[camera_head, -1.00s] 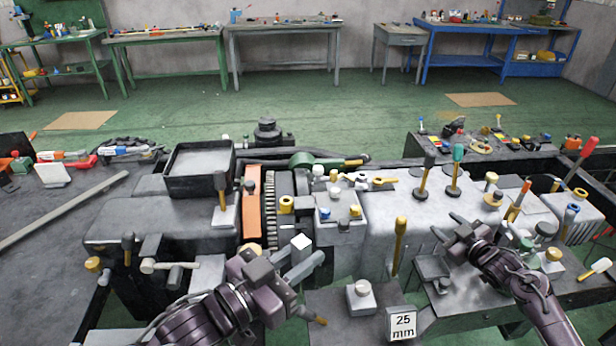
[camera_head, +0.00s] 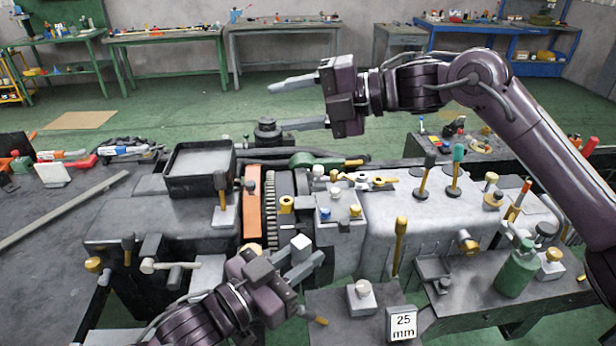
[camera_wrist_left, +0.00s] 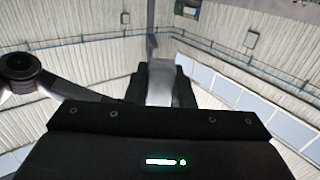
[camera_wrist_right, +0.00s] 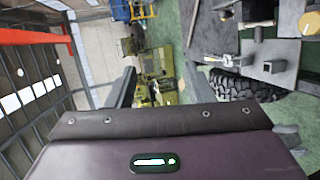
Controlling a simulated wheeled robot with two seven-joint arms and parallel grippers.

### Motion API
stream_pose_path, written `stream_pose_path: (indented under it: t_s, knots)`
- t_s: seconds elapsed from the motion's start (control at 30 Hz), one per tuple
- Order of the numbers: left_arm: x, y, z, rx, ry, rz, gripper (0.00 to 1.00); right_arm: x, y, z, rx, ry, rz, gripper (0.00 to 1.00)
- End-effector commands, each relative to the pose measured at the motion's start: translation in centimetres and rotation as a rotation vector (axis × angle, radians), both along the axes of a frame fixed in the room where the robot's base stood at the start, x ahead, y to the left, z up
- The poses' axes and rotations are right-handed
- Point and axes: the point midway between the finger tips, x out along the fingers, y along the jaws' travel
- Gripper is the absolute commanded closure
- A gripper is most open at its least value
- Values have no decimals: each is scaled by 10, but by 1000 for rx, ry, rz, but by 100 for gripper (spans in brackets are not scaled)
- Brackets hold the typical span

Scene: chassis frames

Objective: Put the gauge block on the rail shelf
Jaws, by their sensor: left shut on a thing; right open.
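A light grey block with a white top (camera_head: 301,246), which I take for the gauge block, is held upright in my left gripper (camera_head: 294,262). That gripper is shut on it above the machine's front side, and the block also shows between the fingers in the left wrist view (camera_wrist_left: 160,82). My right gripper (camera_head: 290,104) is open and empty, raised high over the back of the machine, with its fingers pointing left.
A grey block with a knob (camera_head: 361,298) stands on the front shelf. A black tray (camera_head: 200,182) sits on the machine's left part. A brass-coloured upright handle (camera_head: 399,243) rises behind the sign. A green bottle (camera_head: 518,272) stands on the right front ledge.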

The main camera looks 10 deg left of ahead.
Motion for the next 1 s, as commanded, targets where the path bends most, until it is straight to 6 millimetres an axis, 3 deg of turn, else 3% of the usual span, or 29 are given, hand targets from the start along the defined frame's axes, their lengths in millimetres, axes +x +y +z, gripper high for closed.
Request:
stream_pose_path:
  t_s: [0.1, 0.2, 0.4, 0.7, 1.0]
  knots:
    - [0, 0, 0, -1, -1, 0, 97, -46, 29, 5, -166, -163, 159, 53]
    - [0, 0, 0, -1, -1, 0, 97, -79, 40, -1, -311, -284, 279, 53]
    - [0, 0, 0, -1, -1, 0, 97, -123, 34, -19, -620, -485, 483, 53]
    - [0, 0, 0, -1, -1, 0, 97, -145, -17, -32, -1045, -639, 657, 53]
    - [0, 0, 0, -1, -1, 0, 97, -147, -42, -33, -1192, -656, 695, 53]
